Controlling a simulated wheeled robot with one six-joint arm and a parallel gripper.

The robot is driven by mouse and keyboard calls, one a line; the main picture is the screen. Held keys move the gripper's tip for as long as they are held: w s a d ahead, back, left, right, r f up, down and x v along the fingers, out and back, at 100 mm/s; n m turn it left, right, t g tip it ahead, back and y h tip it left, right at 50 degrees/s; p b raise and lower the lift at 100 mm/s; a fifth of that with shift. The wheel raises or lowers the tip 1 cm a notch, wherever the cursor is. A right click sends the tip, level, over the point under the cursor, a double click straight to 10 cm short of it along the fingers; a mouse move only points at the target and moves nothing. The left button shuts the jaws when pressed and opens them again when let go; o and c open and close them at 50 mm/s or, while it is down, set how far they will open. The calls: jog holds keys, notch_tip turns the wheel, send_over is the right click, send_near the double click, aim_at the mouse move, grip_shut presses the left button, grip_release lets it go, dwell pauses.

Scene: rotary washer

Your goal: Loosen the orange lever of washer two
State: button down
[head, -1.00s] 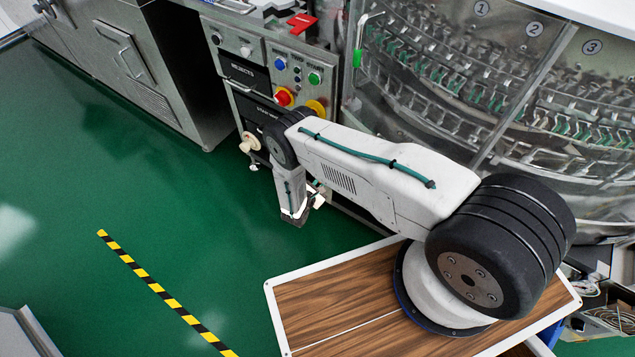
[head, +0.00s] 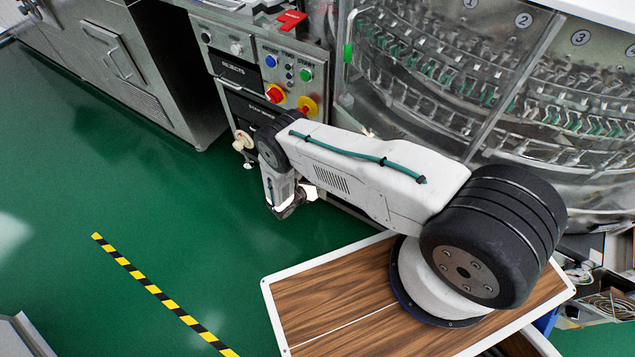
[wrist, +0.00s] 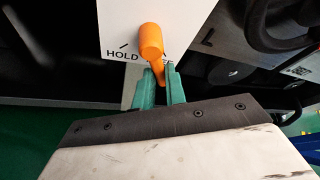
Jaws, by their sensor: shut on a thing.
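In the wrist view an orange lever (wrist: 150,42) sticks out from a white plate (wrist: 117,22) marked HOLD on its left side. The label to the right is covered by the lever. My gripper (wrist: 161,84) has two green fingers, one on either side of the lever's narrow lower end, and is shut on it. In the head view my wrist hangs low beside the front of the machine. The lever and my fingertips cannot be made out there, and the washer number by the lever is not visible.
A control panel (head: 285,45) with coloured buttons stands above and behind my wrist. The clear-fronted washer (head: 420,85) fills the upper right. A dark cable and fitting (wrist: 275,25) are close at the right in the wrist view. Green floor (head: 150,200) lies open at left.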

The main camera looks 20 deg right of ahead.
jog(key=shift+s+d+r+n+g+h, duration=0.1)
jog(key=shift+d+r+n+g+h, duration=0.15)
jog(key=shift+n, duration=0.35)
jog(key=shift+a, duration=0.1)
jog(key=c, duration=1.4)
grip_release()
jog(key=shift+c, duration=0.2)
jog(key=shift+f, duration=0.1)
jog(key=v, duration=0.8)
